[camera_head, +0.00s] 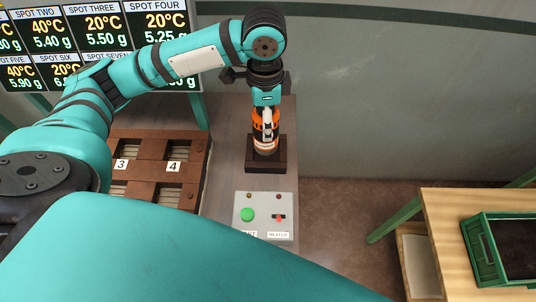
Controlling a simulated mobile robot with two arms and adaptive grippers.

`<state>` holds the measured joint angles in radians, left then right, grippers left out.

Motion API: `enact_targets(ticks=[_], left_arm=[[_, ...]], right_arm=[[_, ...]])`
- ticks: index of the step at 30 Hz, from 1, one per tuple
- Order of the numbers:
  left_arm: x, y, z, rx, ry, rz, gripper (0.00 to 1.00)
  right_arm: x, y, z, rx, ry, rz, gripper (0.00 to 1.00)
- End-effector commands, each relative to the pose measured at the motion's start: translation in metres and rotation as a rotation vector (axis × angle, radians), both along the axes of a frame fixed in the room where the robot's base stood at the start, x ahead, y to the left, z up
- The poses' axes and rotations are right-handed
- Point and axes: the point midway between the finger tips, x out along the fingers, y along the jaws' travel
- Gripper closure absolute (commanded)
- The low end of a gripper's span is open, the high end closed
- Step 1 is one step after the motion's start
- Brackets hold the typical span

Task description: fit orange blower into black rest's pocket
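The orange blower (258,131), orange with dark bands, stands about upright at the upper middle of the head view. The black rest (279,163), a dark square block, is directly below it. The blower's pale lower end overlaps the rest's pocket; I cannot tell how deep it sits. My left gripper (267,118) points down from above, its light grey fingers around the blower's body, and appears shut on it. The fingers and wrist hide part of the blower. My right gripper is not in view.
A control panel (264,230) with a green button and red switch lies in front of the rest. A brown numbered rack (147,152) is at the left. Temperature and weight screens (95,40) stand behind. At right, a wooden table (450,225) holds a green crate (488,262).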

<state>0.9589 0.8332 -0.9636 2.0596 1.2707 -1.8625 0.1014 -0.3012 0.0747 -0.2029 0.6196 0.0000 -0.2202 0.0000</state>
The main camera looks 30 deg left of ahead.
Motion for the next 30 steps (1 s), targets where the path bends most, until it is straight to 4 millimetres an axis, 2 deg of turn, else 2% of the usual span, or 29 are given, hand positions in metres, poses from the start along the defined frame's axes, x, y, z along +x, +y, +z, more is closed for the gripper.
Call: enact_targets(ticks=[9, 15, 22, 30], left_arm=[[0.029, 0.013, -0.014, -0.002, -0.005, -0.548, 1.0], [0.041, 0.02, -0.019, -0.002, -0.004, -0.811, 1.0], [0.047, 0.023, -0.026, -0.003, -0.003, -0.941, 1.0], [0.047, 0.024, -0.065, -0.002, -0.001, -0.951, 1.0]], right_arm=[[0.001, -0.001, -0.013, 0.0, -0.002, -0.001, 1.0], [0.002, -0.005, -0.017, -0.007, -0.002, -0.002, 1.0], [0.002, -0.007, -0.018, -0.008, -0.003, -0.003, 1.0], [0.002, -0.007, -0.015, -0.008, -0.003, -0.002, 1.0]])
